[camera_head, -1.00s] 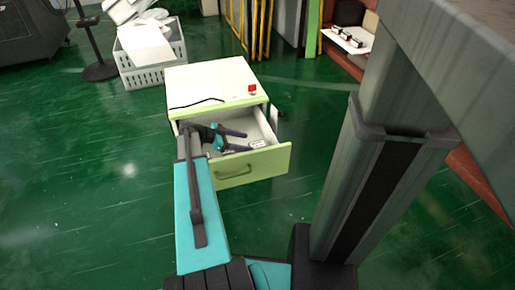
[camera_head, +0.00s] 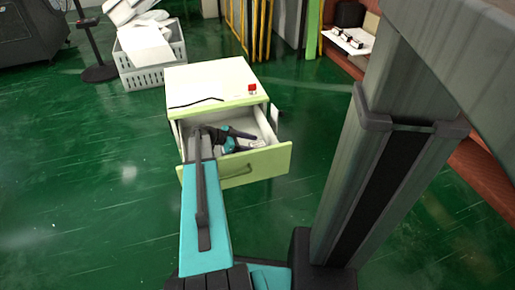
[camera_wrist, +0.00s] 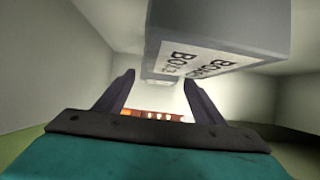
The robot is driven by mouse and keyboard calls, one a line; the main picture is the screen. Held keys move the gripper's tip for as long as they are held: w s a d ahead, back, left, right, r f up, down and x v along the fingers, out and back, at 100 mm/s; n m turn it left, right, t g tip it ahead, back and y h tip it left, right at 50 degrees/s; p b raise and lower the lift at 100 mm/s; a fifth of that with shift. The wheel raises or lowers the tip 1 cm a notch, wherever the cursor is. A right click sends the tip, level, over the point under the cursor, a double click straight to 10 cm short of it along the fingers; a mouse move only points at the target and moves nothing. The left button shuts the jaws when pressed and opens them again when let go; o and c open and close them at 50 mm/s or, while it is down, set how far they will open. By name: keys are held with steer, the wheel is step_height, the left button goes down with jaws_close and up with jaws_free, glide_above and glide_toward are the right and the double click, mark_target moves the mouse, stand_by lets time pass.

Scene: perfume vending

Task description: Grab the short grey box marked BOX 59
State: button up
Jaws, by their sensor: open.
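A grey box (camera_wrist: 222,28) with a white label fills the top middle of the wrist view. The label reads upside down, something like "BOX 5…"; the rest is hard to read. My gripper (camera_wrist: 160,82) is open, with its two dark fingers apart and the box close by, just above the fingertips in the picture. Nothing is held. In the head view my gripper (camera_head: 246,141) is inside the open drawer (camera_head: 270,162) of a white cabinet. The box is small and mostly hidden there, so I cannot tell its outline.
The drawer walls (camera_wrist: 55,70) stand close around the gripper. The cabinet top (camera_head: 210,80) holds a small red item (camera_head: 252,88) and a dark cable. A white crate (camera_head: 150,65) stands behind. A shelf (camera_head: 348,40) with small boxes is at the upper right. Green floor is clear at left.

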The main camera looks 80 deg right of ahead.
mark_target(253, 145)
steer(key=shift+c, duration=0.5)
steer(key=c, duration=1.2)
steer(key=shift+r, duration=0.1)
step_height(253, 145, up, 10)
steer(key=p, duration=0.3)
